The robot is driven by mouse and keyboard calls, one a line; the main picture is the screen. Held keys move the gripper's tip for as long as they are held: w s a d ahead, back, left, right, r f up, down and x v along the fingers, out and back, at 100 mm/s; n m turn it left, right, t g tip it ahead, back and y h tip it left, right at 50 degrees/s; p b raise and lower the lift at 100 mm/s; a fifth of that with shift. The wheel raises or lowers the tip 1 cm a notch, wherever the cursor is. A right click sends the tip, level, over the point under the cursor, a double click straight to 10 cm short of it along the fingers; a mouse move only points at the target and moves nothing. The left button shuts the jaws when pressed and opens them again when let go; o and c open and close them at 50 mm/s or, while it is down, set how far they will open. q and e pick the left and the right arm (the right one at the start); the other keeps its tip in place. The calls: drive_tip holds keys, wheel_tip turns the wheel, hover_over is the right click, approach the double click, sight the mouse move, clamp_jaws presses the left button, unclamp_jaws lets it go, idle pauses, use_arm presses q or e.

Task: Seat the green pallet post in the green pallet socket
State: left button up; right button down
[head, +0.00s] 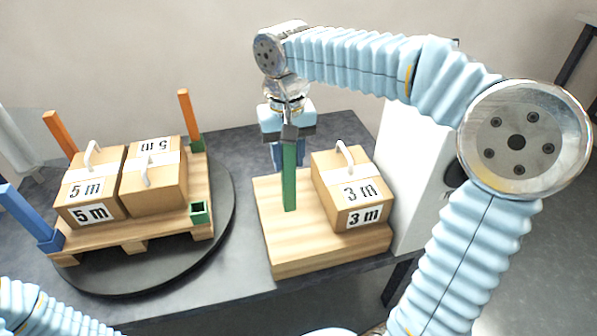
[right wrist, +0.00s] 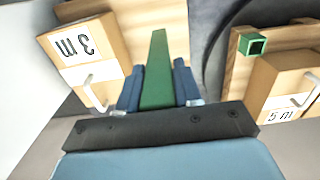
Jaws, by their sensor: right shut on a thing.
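The green pallet post (head: 289,182) is a square bar, upright between the blue fingers of my right gripper (head: 289,155), which is shut on it. Its lower end shows against the wooden platform; I cannot tell whether it touches. The post (right wrist: 157,80) also shows in the right wrist view, between the fingers (right wrist: 158,88). The green pallet socket (head: 200,213) is an empty square sleeve at the pallet's near right corner, left of the gripper. It also shows at the upper right of the right wrist view (right wrist: 252,44). My left gripper is out of view.
The wooden pallet (head: 120,236) sits on a dark round turntable (head: 226,215) with two "5 m" boxes (head: 92,190). Orange posts (head: 187,115) and a blue post (head: 28,215) stand at its other corners. A "3 m" box (head: 347,190) sits right of the post.

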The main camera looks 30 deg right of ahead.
wheel_tip(320, 180, down, 6)
drive_tip(key=d, duration=0.2)
drive_tip(key=shift+w+d+f, duration=0.2)
drive_tip(key=shift+w+d, duration=0.1)
drive_tip(key=shift+w, duration=0.1)
drive_tip(key=c, duration=0.8)
unclamp_jaws()
drive_tip(key=shift+f, duration=0.1)
